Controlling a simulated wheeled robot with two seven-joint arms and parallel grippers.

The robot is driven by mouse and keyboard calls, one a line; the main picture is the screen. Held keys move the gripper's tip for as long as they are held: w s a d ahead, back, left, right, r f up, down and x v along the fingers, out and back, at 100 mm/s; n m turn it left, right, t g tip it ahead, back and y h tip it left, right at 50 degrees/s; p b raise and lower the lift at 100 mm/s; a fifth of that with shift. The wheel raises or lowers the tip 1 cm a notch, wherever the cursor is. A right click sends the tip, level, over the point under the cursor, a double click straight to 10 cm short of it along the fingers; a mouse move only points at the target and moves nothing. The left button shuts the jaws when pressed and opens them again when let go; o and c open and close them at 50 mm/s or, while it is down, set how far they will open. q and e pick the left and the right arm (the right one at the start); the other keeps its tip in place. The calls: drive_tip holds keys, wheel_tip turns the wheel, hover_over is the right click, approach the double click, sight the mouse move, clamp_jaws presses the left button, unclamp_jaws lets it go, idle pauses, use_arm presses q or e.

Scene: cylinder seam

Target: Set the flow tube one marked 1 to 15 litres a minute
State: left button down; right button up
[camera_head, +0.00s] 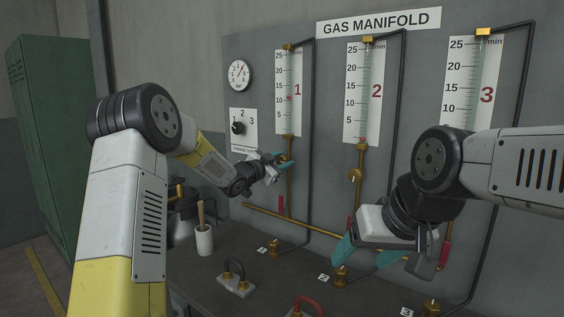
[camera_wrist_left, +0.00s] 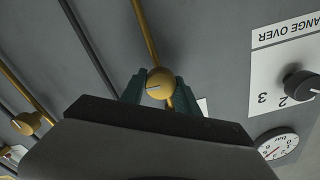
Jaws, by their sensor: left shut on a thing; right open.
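Flow tube one (camera_head: 288,95) is on the grey panel, the leftmost of three, with a white scale and a red 1. A small reddish mark, perhaps its float, shows near the 10 line; it is too small to read surely. My left gripper (camera_head: 283,161) is at the brass valve knob below that tube. In the left wrist view the round knob (camera_wrist_left: 160,82), with a pale pointer line on its face, sits between the teal fingertips, which are shut on it. My right gripper (camera_head: 368,254) is open and empty, low before the panel.
Tubes two (camera_head: 363,92) and three (camera_head: 468,85) stand to the right, tube two's knob (camera_head: 355,175) below it. A change-over dial (camera_head: 238,128) and pressure gauge (camera_head: 239,74) are at left. The bench (camera_head: 215,262) carries a cup (camera_head: 204,240), padlock-like pieces and numbered brass fittings.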

use_arm(q)
drive_tip(key=shift+m, duration=2)
drive_tip(key=c, duration=0.9)
unclamp_jaws()
drive_tip(key=shift+s, duration=0.1)
drive_tip(key=v, duration=0.7)
drive_tip(key=shift+s+a, duration=0.25)
